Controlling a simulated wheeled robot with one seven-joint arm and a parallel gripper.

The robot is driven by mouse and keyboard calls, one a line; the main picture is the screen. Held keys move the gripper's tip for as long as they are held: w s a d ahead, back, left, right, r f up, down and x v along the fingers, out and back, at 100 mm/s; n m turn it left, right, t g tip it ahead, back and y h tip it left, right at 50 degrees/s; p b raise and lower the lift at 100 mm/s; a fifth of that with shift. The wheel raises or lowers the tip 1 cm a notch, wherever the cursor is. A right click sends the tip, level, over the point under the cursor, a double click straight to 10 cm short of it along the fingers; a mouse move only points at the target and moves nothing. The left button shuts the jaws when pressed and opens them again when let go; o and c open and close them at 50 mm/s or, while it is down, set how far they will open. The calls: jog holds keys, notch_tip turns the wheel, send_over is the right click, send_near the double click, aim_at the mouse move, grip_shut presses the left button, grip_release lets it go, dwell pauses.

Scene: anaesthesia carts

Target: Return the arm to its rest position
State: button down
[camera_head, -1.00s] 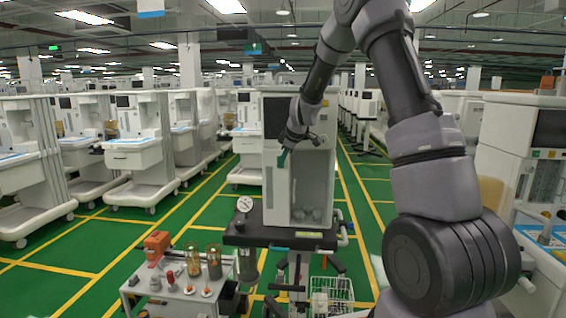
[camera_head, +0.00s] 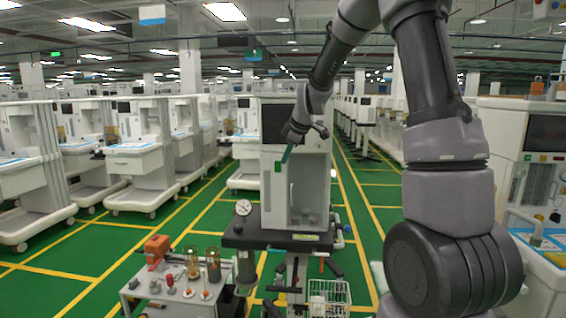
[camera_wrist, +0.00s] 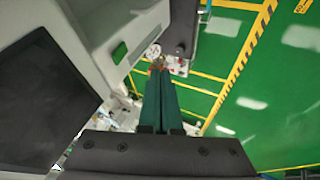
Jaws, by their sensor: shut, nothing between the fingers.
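My gripper (camera_head: 287,153) is in front of the upper part of a white anaesthesia cart (camera_head: 316,185) in the head view, with its green fingers pointing down. In the wrist view the two dark green fingers (camera_wrist: 160,98) lie side by side, shut with nothing between them. My arm rises on the right of the head view, bends near the top and comes down to the gripper. The cart's dark screen (camera_wrist: 42,105) and white housing fill the left of the wrist view. I cannot tell the exact gap between the fingers and the cart.
A small grey table (camera_head: 172,293) with an orange device (camera_head: 157,246) and several small parts stands at the lower left. A wire basket (camera_head: 329,297) is low beside the cart. Another cart (camera_head: 530,150) stands close at the right. Green floor with yellow lines is open at the left.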

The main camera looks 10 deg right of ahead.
jog(key=shift+s+r, duration=0.15)
jog(key=shift+r, duration=0.05)
jog(key=s+d+r+m, duration=0.2)
jog(key=s+r+m, duration=0.2)
jog(key=s+r, duration=0.3)
jog(key=s+d+r+m, duration=0.1)
jog(key=s+r+m, duration=0.35)
jog(key=s, duration=0.55)
jog(key=s+d+m, duration=0.2)
jog(key=s+m, duration=0.7)
jog(key=s, duration=0.7)
jog(key=shift+s+r+t, duration=0.2)
jog(key=shift+s+t, duration=0.05)
jog(key=shift+t, duration=0.05)
